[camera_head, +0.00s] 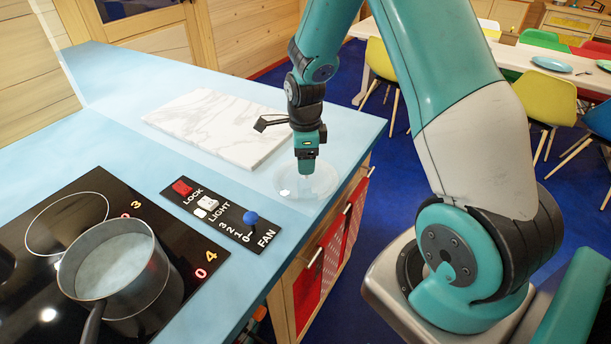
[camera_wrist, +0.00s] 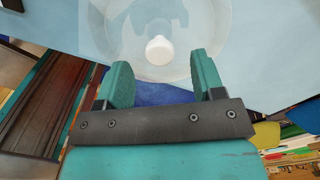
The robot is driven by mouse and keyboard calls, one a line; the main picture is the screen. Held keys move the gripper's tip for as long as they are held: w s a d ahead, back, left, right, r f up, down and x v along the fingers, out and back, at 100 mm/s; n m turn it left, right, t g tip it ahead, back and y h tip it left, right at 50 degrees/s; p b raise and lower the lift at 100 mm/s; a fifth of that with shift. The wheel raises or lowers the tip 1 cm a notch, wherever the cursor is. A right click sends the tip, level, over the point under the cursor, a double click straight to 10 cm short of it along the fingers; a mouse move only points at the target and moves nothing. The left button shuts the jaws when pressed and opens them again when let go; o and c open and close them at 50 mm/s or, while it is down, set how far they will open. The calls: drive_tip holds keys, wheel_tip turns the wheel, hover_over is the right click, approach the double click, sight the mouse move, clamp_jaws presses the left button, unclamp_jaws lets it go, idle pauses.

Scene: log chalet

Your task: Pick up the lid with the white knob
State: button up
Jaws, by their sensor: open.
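The lid (camera_head: 319,184) is a clear round disc lying on the blue counter, near its right edge. Its white knob (camera_wrist: 159,50) shows in the wrist view, just beyond the gap between my fingers; the clear lid (camera_wrist: 112,28) spreads around it. In the head view the knob is mostly hidden by my gripper (camera_head: 306,170), which points down over the lid. In the wrist view my gripper (camera_wrist: 164,85) is open and empty, with one teal finger on each side of the knob's line. I cannot tell the exact height of the fingertips above the lid.
A white marble board (camera_head: 215,125) lies behind the lid on the counter (camera_head: 120,85). A control panel (camera_head: 222,215) with a blue knob is at left. A pot (camera_head: 120,270) stands on the black hob (camera_head: 50,215). The counter edge drops off right of the lid.

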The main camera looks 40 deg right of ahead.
drive_tip(key=shift+s+f+p, duration=0.1)
drive_tip(key=shift+f+p, duration=0.25)
drive_tip(key=shift+f, duration=1.45)
drive_tip(key=c, duration=1.1)
drive_tip(key=shift+r, duration=0.15)
